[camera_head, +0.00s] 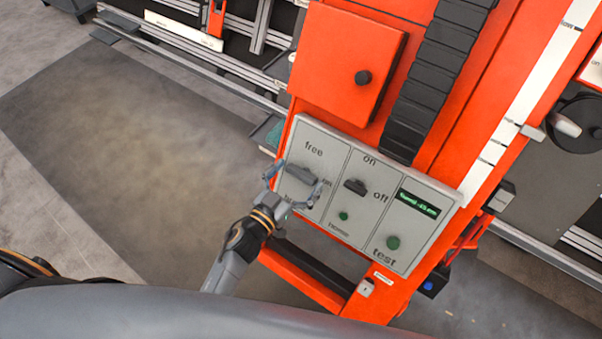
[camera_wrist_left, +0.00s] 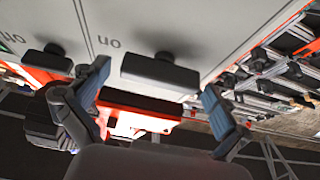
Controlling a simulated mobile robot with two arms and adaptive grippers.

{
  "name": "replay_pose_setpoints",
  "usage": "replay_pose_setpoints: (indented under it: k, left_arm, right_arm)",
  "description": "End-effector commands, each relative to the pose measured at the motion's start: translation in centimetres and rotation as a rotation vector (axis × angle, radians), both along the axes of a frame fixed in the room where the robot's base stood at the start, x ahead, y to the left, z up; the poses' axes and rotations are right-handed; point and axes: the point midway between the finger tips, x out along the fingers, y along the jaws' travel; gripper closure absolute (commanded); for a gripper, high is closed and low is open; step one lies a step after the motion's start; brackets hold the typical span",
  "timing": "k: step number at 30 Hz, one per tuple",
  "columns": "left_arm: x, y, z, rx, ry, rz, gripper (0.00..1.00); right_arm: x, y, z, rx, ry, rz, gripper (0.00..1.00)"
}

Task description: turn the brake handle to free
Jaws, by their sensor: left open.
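The brake handle (camera_head: 302,173) is a dark bar on the left section of a grey control panel (camera_head: 335,222). The word "free" stands above it. The bar lies roughly crosswise, its end towards a partly covered "on" label. The lettering below is mostly hidden by my gripper. My left gripper (camera_head: 298,177) is open at the handle, one finger towards each end. In the left wrist view the handle (camera_wrist_left: 160,70) shows between and beyond the two spread fingertips (camera_wrist_left: 156,78); whether they touch it I cannot tell. My right gripper is not in view.
Beside the handle are a black on/off switch (camera_head: 355,187), a small green button (camera_head: 343,216), a green test button (camera_head: 392,242) and a lit display (camera_head: 418,204). An orange box with a black knob (camera_head: 363,77) juts out above the panel. Open floor (camera_head: 130,150) lies left.

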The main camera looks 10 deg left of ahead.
Motion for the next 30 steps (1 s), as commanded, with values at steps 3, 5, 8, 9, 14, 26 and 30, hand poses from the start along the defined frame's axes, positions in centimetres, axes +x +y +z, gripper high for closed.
replay_pose_setpoints:
  k: [3, 5, 8, 9, 14, 26, 30]
  left_arm:
    - [0.58, -0.25, 0.0, 0.0, 0.0, 0.0, 0.0]
    - [0.68, -0.28, 0.02, 0.0, 0.0, 0.0, 0.0]
    - [0.69, -0.28, 0.02, 0.0, 0.001, 0.0, 0.0]
    - [0.68, -0.28, 0.02, 0.0, 0.001, 0.0, 0.0]
    - [0.67, -0.27, 0.02, 0.0, 0.001, 0.0, 0.16]
    - [0.65, -0.27, 0.04, 0.008, -0.002, -0.004, 0.53]
    - [0.65, -0.24, 0.06, 0.037, -0.013, -0.021, 0.53]
  right_arm:
    - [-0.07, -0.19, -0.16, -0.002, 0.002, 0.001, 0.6]
    - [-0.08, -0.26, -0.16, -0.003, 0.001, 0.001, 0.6]
    - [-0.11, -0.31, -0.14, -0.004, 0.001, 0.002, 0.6]
    - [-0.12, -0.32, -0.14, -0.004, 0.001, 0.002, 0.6]
    - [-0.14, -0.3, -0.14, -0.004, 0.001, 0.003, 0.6]
    - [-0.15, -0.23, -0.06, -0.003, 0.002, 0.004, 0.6]
    - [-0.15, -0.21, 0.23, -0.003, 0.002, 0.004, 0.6]
